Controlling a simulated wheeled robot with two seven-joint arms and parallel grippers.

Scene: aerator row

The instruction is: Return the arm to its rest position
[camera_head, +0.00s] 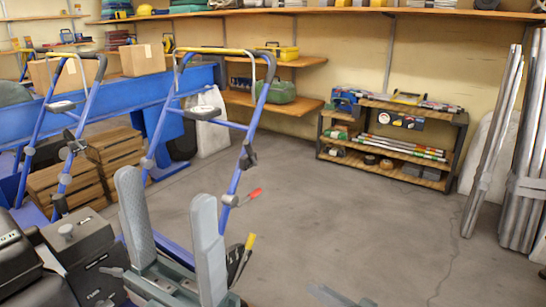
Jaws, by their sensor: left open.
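My left gripper (166,188) is at the lower left of the head view. Its two grey fingers point up and stand wide apart, with nothing between them. It is in front of the lower part of an aerator's blue handle frame (236,180) and hides part of it. I cannot tell whether it touches the frame. A small grey piece (340,295) at the bottom edge may be part of my right arm or gripper; its fingers do not show clearly.
The frame carries a red-tipped lever (254,196) and a yellow-tipped lever (249,242). Black machine housing (85,262) is at lower left. Another blue handle frame (75,150) is behind. A low shelf (455,150) and metal pipes (525,150) are at right. The middle floor (350,220) is clear.

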